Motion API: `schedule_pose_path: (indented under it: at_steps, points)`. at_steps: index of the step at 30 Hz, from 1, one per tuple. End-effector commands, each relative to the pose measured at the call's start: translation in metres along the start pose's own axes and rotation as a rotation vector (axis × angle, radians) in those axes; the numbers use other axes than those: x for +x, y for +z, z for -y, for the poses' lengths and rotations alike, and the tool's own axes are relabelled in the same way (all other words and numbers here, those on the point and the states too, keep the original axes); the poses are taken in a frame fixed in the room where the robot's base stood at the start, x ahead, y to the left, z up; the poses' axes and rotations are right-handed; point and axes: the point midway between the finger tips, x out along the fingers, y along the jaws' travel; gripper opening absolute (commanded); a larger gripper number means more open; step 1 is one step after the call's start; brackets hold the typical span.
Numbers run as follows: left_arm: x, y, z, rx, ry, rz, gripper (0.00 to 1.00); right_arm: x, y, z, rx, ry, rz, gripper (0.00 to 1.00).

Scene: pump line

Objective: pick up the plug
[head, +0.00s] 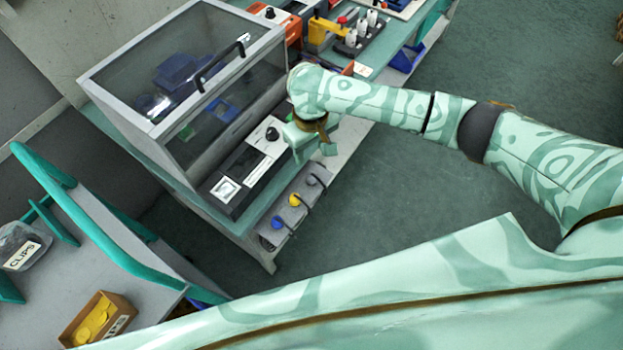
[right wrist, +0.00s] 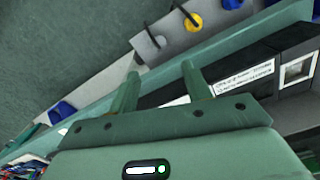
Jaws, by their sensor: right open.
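Three plug-like pieces with dark cable loops sit in a row on a grey strip (head: 303,205) along the bench front: a blue one (head: 277,222), a yellow one (head: 294,200) and a grey one (head: 312,181). I cannot tell which is the plug. My right gripper (head: 314,150) is open and empty, above the bench edge near the grey end of the row. In the right wrist view, the yellow piece (right wrist: 194,21) and the blue piece (right wrist: 230,3) lie beyond the open fingers (right wrist: 161,76). My left gripper is not in view.
A dark panel (head: 236,203) with a white square socket and black knob lies behind the strip. A clear-sided cabinet (head: 200,75) with a black handle stands behind it. Open floor (head: 400,220) lies right.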

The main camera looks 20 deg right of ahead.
Motion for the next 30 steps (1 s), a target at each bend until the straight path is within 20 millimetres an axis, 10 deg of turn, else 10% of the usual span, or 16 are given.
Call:
schedule_pose_path:
  at_steps: [6,23,30]
  points:
    - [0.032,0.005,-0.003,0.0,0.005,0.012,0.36,0.056,0.0,0.001,-0.001,-0.002,0.003,0.49]
    - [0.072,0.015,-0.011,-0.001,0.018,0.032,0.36,0.12,0.001,-0.003,-0.002,-0.002,0.001,0.49]
    - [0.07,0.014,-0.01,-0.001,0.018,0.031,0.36,0.118,0.0,-0.003,-0.002,-0.001,-0.004,0.49]
